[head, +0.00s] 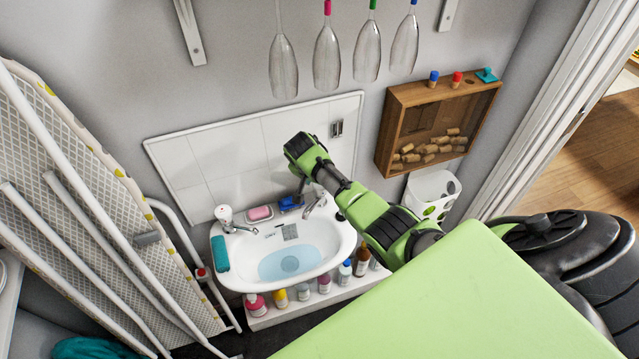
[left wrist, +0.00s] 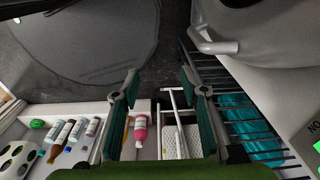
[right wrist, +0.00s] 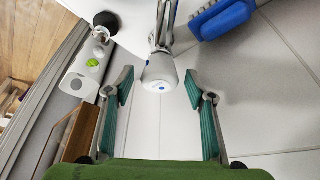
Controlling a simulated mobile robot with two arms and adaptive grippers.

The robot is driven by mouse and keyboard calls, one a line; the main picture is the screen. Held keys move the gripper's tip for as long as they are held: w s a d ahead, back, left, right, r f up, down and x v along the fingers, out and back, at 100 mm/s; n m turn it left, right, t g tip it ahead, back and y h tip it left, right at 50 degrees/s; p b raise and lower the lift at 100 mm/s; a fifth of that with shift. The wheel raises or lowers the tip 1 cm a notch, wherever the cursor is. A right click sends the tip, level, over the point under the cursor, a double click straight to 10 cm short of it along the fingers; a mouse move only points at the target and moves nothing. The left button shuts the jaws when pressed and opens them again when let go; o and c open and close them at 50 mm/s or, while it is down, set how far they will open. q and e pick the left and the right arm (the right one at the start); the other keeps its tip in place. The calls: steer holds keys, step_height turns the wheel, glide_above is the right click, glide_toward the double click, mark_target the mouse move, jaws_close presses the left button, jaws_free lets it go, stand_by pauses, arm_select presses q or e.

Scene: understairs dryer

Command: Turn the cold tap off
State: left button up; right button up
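The cold tap (head: 317,202) is at the back right of the white basin (head: 222,268). In the right wrist view its white head with a blue mark (right wrist: 160,72) lies between my right fingers. My right gripper (right wrist: 158,88) is open, with a gap on each side of the head. In the head view my right gripper (head: 306,188) hangs over the tap and partly hides it. Bluish water (head: 288,264) lies in the basin; I cannot make out a running stream. My left gripper (left wrist: 160,84) is open and empty, low in front of the shelf; it is outside the head view.
Another tap (head: 226,216), pink soap (head: 260,213) and a blue brush (head: 290,203) sit on the basin rim. Several bottles (head: 325,284) stand below. A cork box (head: 387,150) hangs at right; an ironing board (head: 60,150) leans at left.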

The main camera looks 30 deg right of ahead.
steer(key=v, duration=1.2)
stand_by(0.6)
